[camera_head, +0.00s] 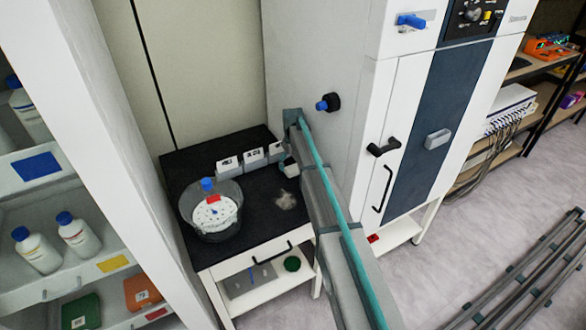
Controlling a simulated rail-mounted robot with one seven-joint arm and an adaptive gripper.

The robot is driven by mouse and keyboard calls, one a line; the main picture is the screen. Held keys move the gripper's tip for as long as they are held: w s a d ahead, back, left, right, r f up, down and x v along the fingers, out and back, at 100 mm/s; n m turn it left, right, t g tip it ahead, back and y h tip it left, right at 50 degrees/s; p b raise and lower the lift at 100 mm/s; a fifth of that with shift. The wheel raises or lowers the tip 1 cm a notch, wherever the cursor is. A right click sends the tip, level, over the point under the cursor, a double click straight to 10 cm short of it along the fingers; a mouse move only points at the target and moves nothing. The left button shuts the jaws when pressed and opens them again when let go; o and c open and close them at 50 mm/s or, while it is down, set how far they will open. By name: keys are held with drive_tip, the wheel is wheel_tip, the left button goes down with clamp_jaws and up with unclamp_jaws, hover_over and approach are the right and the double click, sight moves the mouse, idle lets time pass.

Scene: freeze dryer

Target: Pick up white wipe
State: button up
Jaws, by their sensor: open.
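The white wipe (285,200) looks like a crumpled, greyish-white patch lying flat on the black top of a small table (255,222). It is left of my arm, near the table's right side. My arm reaches up from the bottom of the picture, over the table's right edge. My gripper (288,165) shows only as a small part beside the far end of the arm, above and behind the wipe. It is open and appears apart from the wipe. Most of its fingers are hidden or too small to make out.
A round clear vessel (226,223) with a white perforated disc stands left of the wipe. Several white label-fronted boxes (253,158) line the table's back. The freeze dryer cabinet (345,75) rises at right; a bottle shelf (125,215) stands at left.

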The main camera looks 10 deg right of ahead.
sight(293, 168)
drive_tip(key=shift+f, duration=0.7)
drive_tip(key=c, duration=1)
drive_tip(key=shift+r, duration=0.1)
drive_tip(key=shift+c, duration=0.2)
wheel_tip(293, 168, up, 10)
drive_tip(key=b, duration=0.3)
